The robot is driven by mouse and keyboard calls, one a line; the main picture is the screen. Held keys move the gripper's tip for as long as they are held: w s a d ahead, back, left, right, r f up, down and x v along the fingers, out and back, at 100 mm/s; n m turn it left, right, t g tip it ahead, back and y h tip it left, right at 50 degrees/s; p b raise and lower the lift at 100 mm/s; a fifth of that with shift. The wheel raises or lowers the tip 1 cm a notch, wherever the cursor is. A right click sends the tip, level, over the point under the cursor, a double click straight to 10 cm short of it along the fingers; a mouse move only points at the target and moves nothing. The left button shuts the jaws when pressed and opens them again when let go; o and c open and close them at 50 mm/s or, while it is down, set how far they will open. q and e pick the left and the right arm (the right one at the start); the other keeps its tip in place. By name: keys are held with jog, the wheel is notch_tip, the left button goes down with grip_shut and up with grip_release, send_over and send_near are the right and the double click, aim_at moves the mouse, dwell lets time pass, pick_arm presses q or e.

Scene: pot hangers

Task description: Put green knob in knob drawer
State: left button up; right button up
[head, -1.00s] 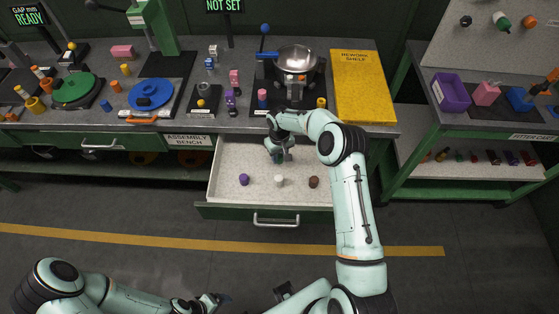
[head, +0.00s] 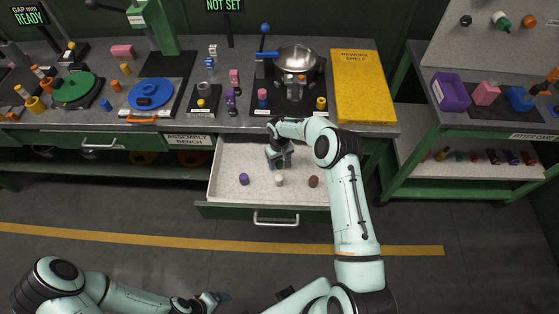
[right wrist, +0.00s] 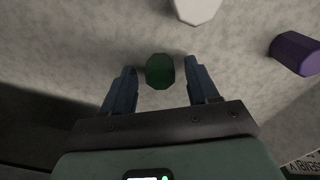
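The knob drawer (head: 232,212) is pulled open under the assembly bench. My right gripper (head: 279,163) is low inside it, towards the back. In the right wrist view the green knob (right wrist: 160,71) is on the pale drawer floor between my open fingers (right wrist: 161,85), with a gap on both sides. The gripper hides the green knob in the head view. A purple knob (head: 243,179), a white knob (head: 279,181) and a brown knob (head: 313,181) stand in a row nearer the drawer front. My left gripper (head: 217,299) is at the bottom edge, its fingers too small to read.
The bench top (head: 225,124) above the drawer holds a pot (head: 297,59), coloured pegs and a yellow rework shelf (head: 364,85). A second bench with a purple bin (head: 451,92) stands at the right. The floor before the drawer is clear.

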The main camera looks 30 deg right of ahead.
aim_at(280, 162)
notch_tip(280, 162, up, 12)
jog(key=shift+r, duration=0.2)
jog(key=shift+f, duration=0.1)
dwell(0.7)
